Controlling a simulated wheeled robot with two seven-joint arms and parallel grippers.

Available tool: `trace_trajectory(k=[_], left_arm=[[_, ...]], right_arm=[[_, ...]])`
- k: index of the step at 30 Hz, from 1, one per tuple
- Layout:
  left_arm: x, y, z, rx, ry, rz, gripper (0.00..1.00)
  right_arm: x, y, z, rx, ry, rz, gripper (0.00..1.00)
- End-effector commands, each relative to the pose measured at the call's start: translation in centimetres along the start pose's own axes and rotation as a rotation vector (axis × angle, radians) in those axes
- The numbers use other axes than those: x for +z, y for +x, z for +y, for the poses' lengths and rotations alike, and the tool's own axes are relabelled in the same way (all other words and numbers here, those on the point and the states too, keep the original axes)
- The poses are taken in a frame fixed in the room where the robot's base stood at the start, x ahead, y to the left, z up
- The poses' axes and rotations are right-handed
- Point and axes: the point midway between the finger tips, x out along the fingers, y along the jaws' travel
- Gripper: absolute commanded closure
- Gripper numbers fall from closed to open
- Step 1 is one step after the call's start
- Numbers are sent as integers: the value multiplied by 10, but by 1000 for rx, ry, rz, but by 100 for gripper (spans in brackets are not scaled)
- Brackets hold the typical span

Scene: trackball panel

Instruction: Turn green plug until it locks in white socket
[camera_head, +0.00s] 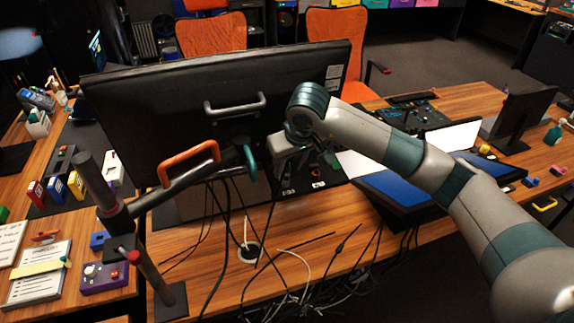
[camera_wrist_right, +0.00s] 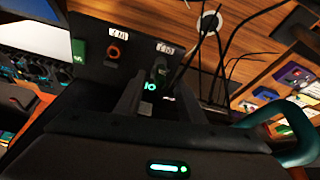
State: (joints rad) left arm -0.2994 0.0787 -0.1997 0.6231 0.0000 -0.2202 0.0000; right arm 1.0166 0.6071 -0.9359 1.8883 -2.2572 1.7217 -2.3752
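The green plug (camera_wrist_right: 160,69) shows in the right wrist view as a small dark green body at the dark panel (camera_wrist_right: 95,63), under a white label. Small teal marks glow just below it. My right gripper (camera_wrist_right: 158,82) has one finger on each side of the plug, with what looks like a gap between plug and fingers. In the head view my right gripper (camera_head: 298,165) is low behind the big monitor, too small there to show the plug. I cannot make out a white socket rim; the plug and fingers cover that spot. My left gripper is not in view.
An orange-red ring socket (camera_wrist_right: 114,52) sits left of the plug. A green block (camera_wrist_right: 79,47) is at the panel's left end. Black cables hang close to the right finger. The monitor (camera_head: 220,90), its orange handle (camera_head: 188,160) and a teal handle (camera_head: 249,160) stand near my wrist.

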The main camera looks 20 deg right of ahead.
Motion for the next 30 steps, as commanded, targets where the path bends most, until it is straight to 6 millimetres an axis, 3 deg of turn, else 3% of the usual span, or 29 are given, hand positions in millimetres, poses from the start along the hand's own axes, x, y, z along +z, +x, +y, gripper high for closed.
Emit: trace_trajectory(k=[7,18,23,25,26,27,30], left_arm=[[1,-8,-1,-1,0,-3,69],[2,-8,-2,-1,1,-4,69],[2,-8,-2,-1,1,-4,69],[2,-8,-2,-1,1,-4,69],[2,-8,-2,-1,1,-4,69],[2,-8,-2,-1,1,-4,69],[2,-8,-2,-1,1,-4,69]], right_arm=[[0,21,0,0,1,-1,65],[0,25,0,0,0,1,65],[0,25,0,0,1,1,100],[0,25,0,0,0,1,100],[0,25,0,0,0,1,89],[0,25,0,0,0,1,99],[0,25,0,0,1,1,100]])
